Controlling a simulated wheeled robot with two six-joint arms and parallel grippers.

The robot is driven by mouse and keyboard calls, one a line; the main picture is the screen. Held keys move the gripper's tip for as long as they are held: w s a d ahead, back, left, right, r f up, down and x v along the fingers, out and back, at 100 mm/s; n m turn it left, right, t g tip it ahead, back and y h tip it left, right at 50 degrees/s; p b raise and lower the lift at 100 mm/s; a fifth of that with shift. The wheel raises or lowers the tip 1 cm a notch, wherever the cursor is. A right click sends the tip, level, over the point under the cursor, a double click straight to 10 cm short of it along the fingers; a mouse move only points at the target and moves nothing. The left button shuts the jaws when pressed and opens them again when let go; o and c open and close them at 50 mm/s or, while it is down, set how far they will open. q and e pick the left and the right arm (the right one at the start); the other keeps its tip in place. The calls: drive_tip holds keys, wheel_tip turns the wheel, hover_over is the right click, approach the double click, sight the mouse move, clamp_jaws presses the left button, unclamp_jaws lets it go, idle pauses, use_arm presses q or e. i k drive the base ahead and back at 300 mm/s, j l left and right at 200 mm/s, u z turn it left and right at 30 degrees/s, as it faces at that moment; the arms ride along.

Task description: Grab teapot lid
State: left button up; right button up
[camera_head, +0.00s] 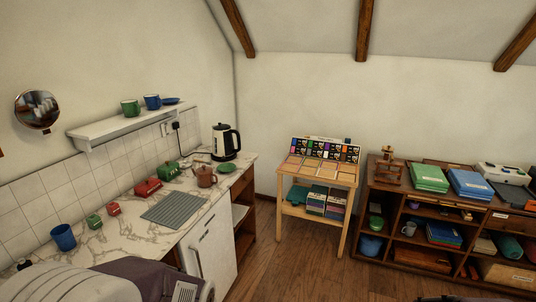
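A reddish-brown teapot (206,179) stands upright on the marble counter, near its front edge and towards the far end. Its lid (205,169) appears to sit on top; the fine detail is too small to make out. Neither gripper can be clearly made out, and nothing touches the teapot. A large white and dark grey-purple part at the lower left, probably mine, hides the near end of the counter. A small dark shape shows at the bottom edge right of centre, too cut off to identify.
Around the teapot on the counter (128,217) are a green plate (226,167), a kettle (225,142), a green box-like pot (167,171), a red container (148,187) and a grey ribbed mat (174,209). A wooden stand (345,222) and a shelf unit (390,199) stand right. The floor between is clear.

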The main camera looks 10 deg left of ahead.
sight(203, 170)
drive_tip(key=i+u, duration=0.15)
drive_tip(key=i, duration=0.3)
drive_tip(key=i+l+u, duration=0.15)
drive_tip(key=i, duration=0.25)
drive_tip(key=i+l+u, duration=0.15)
drive_tip(key=i, duration=0.3)
drive_tip(key=i+j+u, duration=0.1)
drive_tip(key=i+u, duration=0.15)
drive_tip(key=u, duration=0.2)
drive_tip(key=i+u, duration=0.3)
drive_tip(key=u, duration=0.2)
drive_tip(key=i+l+u, duration=0.15)
drive_tip(key=u, duration=0.3)
drive_tip(key=i+l+u, duration=0.25)
drive_tip(key=u, duration=0.25)
drive_tip(key=i+l+u, duration=0.25)
drive_tip(key=u, duration=0.2)
